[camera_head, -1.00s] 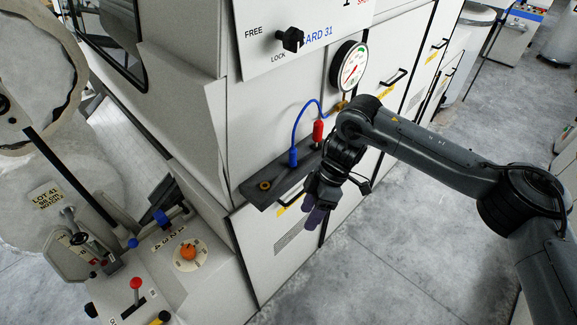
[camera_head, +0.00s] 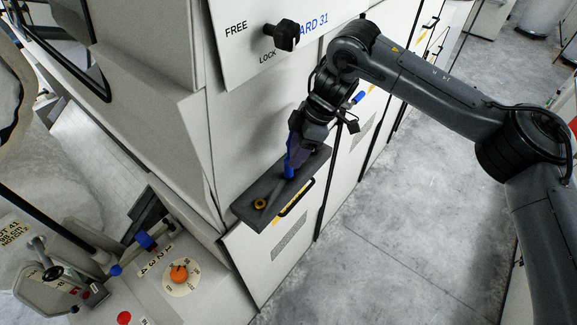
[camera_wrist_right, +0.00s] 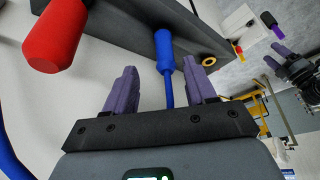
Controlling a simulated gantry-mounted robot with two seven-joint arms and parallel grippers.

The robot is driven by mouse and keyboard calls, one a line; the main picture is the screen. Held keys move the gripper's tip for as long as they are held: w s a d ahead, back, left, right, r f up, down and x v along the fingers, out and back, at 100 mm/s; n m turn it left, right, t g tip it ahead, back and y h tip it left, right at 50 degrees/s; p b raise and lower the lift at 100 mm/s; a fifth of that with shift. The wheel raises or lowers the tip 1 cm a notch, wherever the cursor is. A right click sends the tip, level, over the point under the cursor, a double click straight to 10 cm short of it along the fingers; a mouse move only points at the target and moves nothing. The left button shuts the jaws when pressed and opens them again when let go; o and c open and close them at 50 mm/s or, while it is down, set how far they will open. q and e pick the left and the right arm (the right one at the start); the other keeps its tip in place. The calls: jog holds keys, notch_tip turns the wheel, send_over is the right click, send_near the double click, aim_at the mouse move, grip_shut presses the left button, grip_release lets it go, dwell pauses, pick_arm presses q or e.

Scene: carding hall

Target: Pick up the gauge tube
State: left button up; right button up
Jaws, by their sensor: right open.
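The gauge tube is a blue tube with a blue plug (camera_head: 289,166), which stands on the dark shelf (camera_head: 246,214) of the machine. In the right wrist view the blue plug (camera_wrist_right: 165,50) lies just beyond my fingertips, and its thin tube runs back between the fingers. My right gripper (camera_head: 294,148) is above the plug; in its wrist view the gripper (camera_wrist_right: 163,82) is open, with nothing clamped. My left gripper (camera_wrist_right: 274,56) seems to show small at the right of the wrist view. The gauge is hidden in the head view.
A red handle (camera_wrist_right: 54,36) stands close on the left of the wrist view. A brass socket (camera_head: 260,204) sits at the shelf's near end. A black lock knob (camera_head: 284,34) juts from the panel above. Open floor (camera_head: 395,215) lies to the right.

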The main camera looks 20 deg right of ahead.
aim_at(289, 171)
jog(key=x, duration=0.1)
jog(key=p+x, duration=0.1)
jog(key=x, duration=0.2)
jog(key=shift+s+a+f+p, duration=0.15)
jog(key=shift+s+f+p, duration=0.05)
jog(key=shift+s+p, duration=0.2)
jog(key=shift+a+f, duration=0.1)
jog(key=shift+f, duration=0.35)
jog(key=shift+w, duration=0.1)
grip_shut()
jog(key=shift+r, duration=0.2)
